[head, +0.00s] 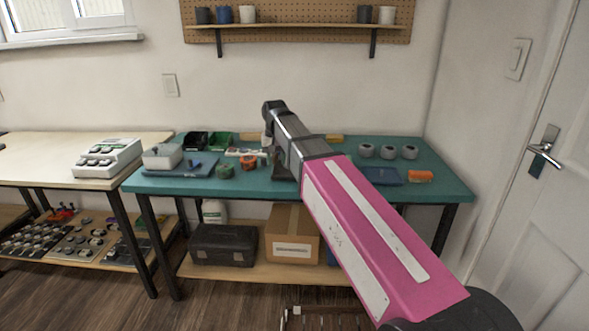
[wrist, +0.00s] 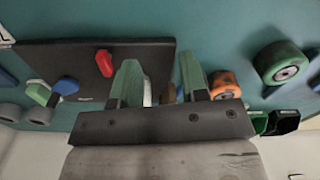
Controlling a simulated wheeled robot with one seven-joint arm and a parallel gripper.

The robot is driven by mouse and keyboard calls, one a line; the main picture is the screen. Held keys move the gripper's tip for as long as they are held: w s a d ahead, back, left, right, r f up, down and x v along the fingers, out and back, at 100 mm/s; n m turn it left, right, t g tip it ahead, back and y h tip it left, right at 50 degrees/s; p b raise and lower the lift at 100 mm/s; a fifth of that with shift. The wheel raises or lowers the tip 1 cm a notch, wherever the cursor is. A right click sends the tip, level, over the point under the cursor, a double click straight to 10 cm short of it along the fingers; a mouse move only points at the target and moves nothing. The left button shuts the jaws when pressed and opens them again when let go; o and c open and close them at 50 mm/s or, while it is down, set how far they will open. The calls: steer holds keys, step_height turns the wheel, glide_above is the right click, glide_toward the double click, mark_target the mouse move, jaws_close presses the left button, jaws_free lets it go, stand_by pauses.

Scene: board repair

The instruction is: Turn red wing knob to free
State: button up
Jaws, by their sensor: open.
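The red wing knob (wrist: 104,63) stands on a dark board (wrist: 60,58) in the wrist view. My gripper (wrist: 159,62) is open, with its two green fingers apart. The knob is to the left of the left finger, outside the gap, and nothing is clearly held. A blue knob (wrist: 67,86) and a green piece (wrist: 38,93) show at the board's lower left edge. In the head view my arm hides the red knob and most of the board. Whether the fingers touch the board cannot be told.
The teal bench (head: 440,180) carries an orange roll (head: 249,163) and a green roll (head: 226,171) left of my arm. Several grey rolls (head: 388,152), a blue tray (head: 383,175) and an orange item (head: 420,176) lie to its right. Bins (head: 195,141) stand behind.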

steer(key=w+d+r+m, duration=0.2)
steer(key=w+d+r, duration=0.2)
steer(key=d+r, duration=0.3)
steer(key=f, duration=0.8)
steer(key=d+f, duration=0.1)
steer(key=f, duration=0.3)
steer(key=shift+c, duration=0.3)
jaws_close()
